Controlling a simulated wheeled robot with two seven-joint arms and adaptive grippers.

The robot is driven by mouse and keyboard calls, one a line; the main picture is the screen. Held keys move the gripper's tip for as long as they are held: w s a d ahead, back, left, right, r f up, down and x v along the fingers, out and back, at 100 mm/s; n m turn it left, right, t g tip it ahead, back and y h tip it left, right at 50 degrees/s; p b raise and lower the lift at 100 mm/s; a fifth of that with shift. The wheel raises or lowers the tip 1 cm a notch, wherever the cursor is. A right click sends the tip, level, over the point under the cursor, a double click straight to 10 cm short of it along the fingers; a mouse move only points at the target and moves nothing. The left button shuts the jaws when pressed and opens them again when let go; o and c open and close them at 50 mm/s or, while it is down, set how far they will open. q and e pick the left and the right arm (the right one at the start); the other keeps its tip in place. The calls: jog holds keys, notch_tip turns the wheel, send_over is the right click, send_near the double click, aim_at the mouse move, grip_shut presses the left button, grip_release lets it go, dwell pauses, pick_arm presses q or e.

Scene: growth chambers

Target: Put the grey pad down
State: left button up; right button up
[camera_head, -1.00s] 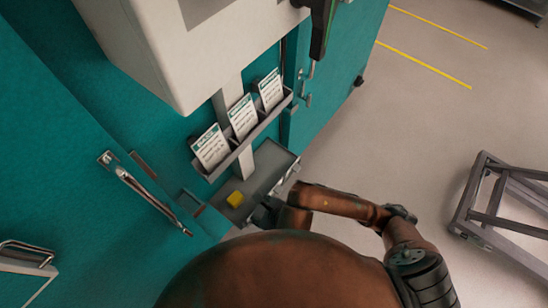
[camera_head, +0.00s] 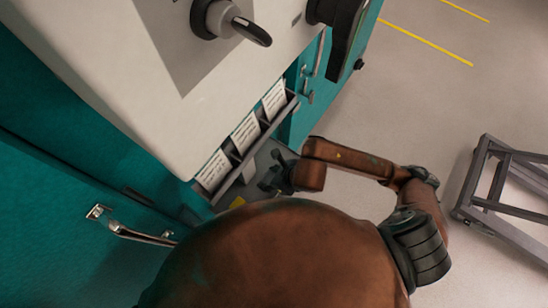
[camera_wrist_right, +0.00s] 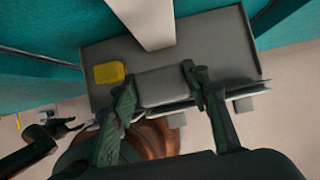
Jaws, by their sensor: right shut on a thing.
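My right gripper (camera_head: 266,182) is over the grey tray (camera_head: 268,154) below the card rack. In the right wrist view its fingers (camera_wrist_right: 160,84) are closed on the two sides of the grey pad (camera_wrist_right: 163,88). The pad lies over the tray (camera_wrist_right: 211,32); whether it touches the tray I cannot tell. A brown arm with a dark gripper (camera_wrist_right: 62,127), seemingly my left, shows at the left of the wrist view. Its jaw state is unclear.
A yellow block (camera_wrist_right: 109,73) sits on the tray to the left of the pad; its edge shows in the head view (camera_head: 238,202). A rack (camera_head: 251,151) with white cards stands above the tray. Teal cabinets and a white housing (camera_head: 130,70) are close by. A metal frame (camera_head: 505,190) stands right.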

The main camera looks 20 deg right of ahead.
jog(key=w+d+f+b, duration=0.1)
jog(key=w+f, duration=0.2)
jog(key=w, duration=0.1)
jog(key=w+d+f+b, duration=0.1)
jog(key=w+d+f, duration=0.1)
jog(key=w, duration=0.1)
jog(key=w+d+f+b, duration=0.1)
jog(key=w+d+f, duration=0.1)
jog(key=w+f, duration=0.1)
jog(key=shift+w+d+f, duration=0.1)
jog(key=shift+w+f, duration=0.05)
jog(key=shift+w, duration=0.25)
jog(key=shift+w+d+f, duration=0.1)
jog(key=shift+w+f, duration=0.05)
jog(key=shift+w, duration=0.25)
jog(key=shift+w+d+f, duration=0.1)
jog(key=shift+w+f, duration=0.15)
jog(key=shift+f, duration=0.05)
jog(key=shift+w+d+f+b, duration=0.15)
jog(key=shift+w+f+b, duration=0.05)
jog(key=shift+f+b, duration=0.15)
notch_tip(320, 180, down, 2)
jog(key=shift+w+f, duration=0.1)
jog(key=shift+f, duration=0.3)
jog(key=shift+c, duration=0.4)
pick_arm(q)
notch_tip(320, 180, down, 4)
pick_arm(e)
jog(key=o, duration=1.1)
